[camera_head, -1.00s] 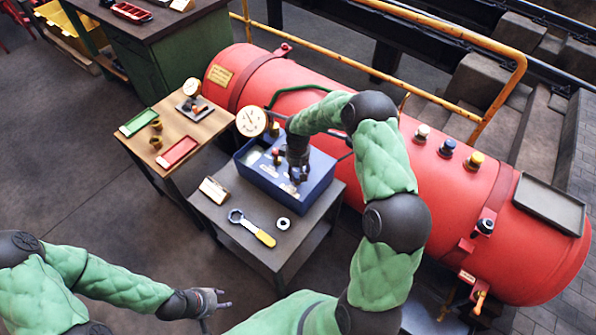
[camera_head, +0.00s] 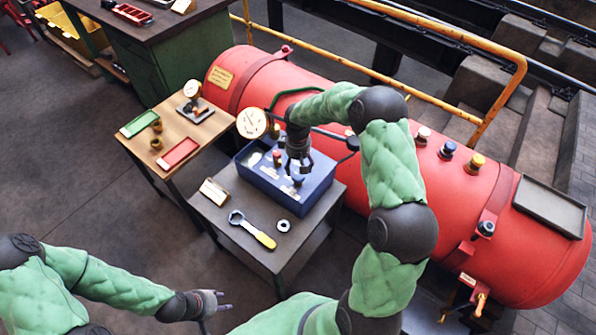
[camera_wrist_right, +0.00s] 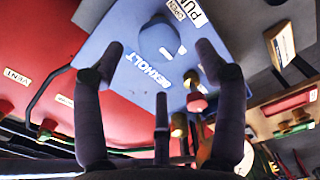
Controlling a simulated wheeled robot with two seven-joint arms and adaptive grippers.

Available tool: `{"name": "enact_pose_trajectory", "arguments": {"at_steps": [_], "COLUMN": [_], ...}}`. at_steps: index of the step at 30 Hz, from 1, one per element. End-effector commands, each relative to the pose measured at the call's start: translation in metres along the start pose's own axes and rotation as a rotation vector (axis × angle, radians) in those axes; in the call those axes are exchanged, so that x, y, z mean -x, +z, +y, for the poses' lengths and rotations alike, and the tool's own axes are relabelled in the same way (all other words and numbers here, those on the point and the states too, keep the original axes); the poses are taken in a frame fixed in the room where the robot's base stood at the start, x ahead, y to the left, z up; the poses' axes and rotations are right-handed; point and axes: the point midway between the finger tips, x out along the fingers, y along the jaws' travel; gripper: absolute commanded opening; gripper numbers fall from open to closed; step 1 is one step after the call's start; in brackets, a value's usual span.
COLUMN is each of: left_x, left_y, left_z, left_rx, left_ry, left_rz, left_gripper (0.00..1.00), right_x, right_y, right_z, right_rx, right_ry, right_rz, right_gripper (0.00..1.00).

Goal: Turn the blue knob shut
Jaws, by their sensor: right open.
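A blue round knob (camera_wrist_right: 160,40) sits on the top of the blue box (camera_wrist_right: 112,22) in the right wrist view, beyond my fingertips. In the head view a dark blue knob (camera_head: 298,180) shows on the blue box (camera_head: 262,180), just below my right gripper (camera_head: 298,163). In the right wrist view my right gripper (camera_wrist_right: 160,70) is open and empty, its fingers spread on either side of the knob's line and apart from it. My left gripper (camera_head: 218,304) hangs empty at the lower left of the head view, fingers spread, away from the box.
A red-topped knob (camera_head: 277,157) and a gauge (camera_head: 251,122) are near the box. A yellow-handled wrench (camera_head: 253,230) and a ring (camera_head: 283,225) lie on the grey table. A large red tank (camera_head: 420,165) with several capped fittings lies behind. A wooden table (camera_head: 170,135) stands left.

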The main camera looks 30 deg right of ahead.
Motion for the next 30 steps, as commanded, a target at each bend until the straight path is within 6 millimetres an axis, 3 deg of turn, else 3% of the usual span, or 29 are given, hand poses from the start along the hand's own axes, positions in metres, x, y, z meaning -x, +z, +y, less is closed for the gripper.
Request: {"name": "enact_pose_trajectory", "arguments": {"at_steps": [6, 12, 30], "left_x": [0.0, 0.0, 0.0], "left_y": [0.0, 0.0, 0.0], "left_z": [0.0, 0.0, 0.0], "left_rx": [0.0, 0.0, 0.0], "left_ry": [0.0, 0.0, 0.0], "left_rz": [0.0, 0.0, 0.0], "left_gripper": [0.4, 0.4, 0.4], "right_x": [0.043, 0.063, 0.069], "right_y": [-0.001, 0.0, 0.0], "right_z": [0.0, 0.0, -0.001], "right_rx": [0.0, 0.0, 0.0], "right_ry": [0.001, 0.0, -0.001], "right_rz": [0.004, 0.0, 0.0], "right_gripper": [0.72, 0.72, 0.72]}}
